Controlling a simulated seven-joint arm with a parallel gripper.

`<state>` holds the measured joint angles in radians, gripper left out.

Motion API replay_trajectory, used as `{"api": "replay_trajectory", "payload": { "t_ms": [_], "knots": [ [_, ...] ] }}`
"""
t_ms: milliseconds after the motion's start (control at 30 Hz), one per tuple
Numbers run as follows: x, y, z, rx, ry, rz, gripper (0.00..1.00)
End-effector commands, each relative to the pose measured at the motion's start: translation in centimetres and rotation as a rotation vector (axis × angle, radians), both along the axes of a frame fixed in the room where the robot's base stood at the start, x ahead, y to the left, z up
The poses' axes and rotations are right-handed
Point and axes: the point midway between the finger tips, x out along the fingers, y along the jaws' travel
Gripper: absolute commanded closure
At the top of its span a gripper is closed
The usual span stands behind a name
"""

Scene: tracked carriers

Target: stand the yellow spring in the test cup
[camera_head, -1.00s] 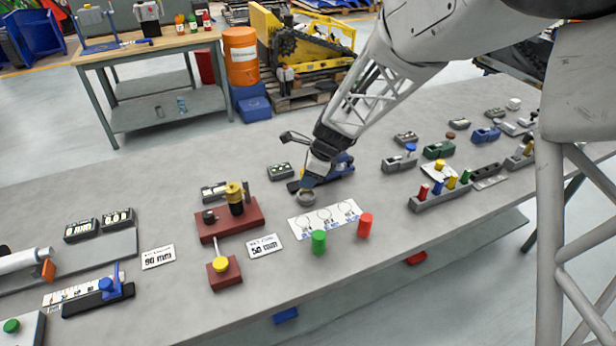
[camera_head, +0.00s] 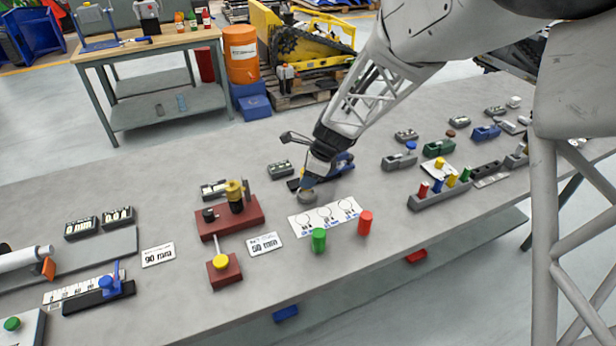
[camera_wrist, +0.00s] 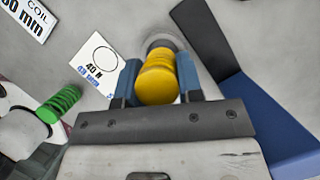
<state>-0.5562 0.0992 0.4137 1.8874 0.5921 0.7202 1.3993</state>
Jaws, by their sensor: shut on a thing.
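My gripper (camera_head: 309,185) points down over the middle of the bench. In the wrist view, its two blue fingers (camera_wrist: 158,82) are shut on the yellow spring (camera_wrist: 158,78), one on each side. The grey round test cup (camera_head: 307,197) stands on the bench right under the fingertips. In the wrist view, its grey rim (camera_wrist: 160,40) shows just beyond the spring's far end. I cannot tell whether the spring's lower end is inside the cup or above it. In the head view the spring is hidden by my gripper.
A white card with printed circles (camera_head: 325,216) lies in front of the cup. A green spring (camera_head: 318,240) and a red spring (camera_head: 365,223) stand before it. A red-based fixture (camera_head: 230,222) is to the left, a grey rack (camera_head: 425,202) to the right. A small display box (camera_head: 280,169) sits behind.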

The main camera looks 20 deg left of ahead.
Motion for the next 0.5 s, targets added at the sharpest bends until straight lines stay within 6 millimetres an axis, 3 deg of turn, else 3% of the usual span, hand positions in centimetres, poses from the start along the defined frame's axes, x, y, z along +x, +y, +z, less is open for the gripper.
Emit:
{"api": "replay_trajectory", "payload": {
  "t_ms": [500],
  "knots": [
    [-0.01, 0.00, -0.64, 0.000, 0.000, 0.000, 0.91]
  ]
}}
